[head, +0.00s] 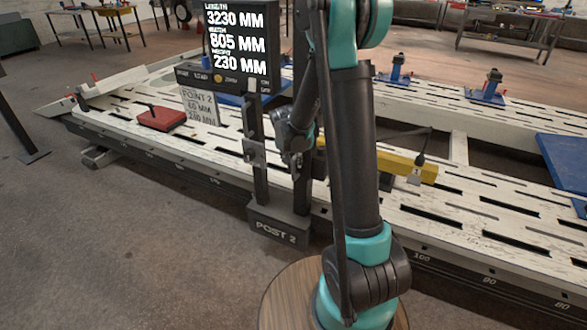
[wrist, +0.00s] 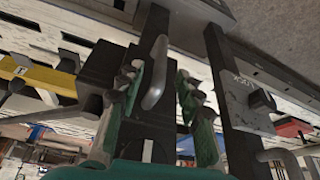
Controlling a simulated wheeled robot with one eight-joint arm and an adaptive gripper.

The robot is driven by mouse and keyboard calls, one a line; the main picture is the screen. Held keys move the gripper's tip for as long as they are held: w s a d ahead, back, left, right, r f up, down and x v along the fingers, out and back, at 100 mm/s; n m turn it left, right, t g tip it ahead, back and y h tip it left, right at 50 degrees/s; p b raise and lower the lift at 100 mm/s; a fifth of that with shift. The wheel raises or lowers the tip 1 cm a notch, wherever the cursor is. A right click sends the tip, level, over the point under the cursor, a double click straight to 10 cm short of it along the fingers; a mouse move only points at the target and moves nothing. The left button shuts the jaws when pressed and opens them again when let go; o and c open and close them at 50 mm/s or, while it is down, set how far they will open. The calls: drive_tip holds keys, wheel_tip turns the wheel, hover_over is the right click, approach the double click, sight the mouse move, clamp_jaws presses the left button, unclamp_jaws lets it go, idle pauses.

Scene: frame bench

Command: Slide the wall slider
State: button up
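A dark two-post stand (head: 278,222) marked POST 2 stands in front of the white frame bench. In the wrist view, a black block (wrist: 125,75) sits on one post and carries a grey upright handle (wrist: 156,73); I take this to be the wall slider. My gripper (wrist: 152,100) is open, with its green fingers on either side of the handle in the picture. I cannot tell whether they touch it. In the head view, my gripper (head: 296,128) is at the right post, partly hidden by my arm, and the slider is mostly hidden.
A plate marked LOCK with a knob (wrist: 262,100) is on the other post, close beside my gripper. A black display board (head: 240,45) tops the stand. A yellow bar (head: 395,166) and a red block (head: 161,118) are on the bench (head: 470,205).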

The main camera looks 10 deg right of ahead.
sight(293, 164)
drive_tip(key=shift+x, duration=2.65)
clamp_jaws()
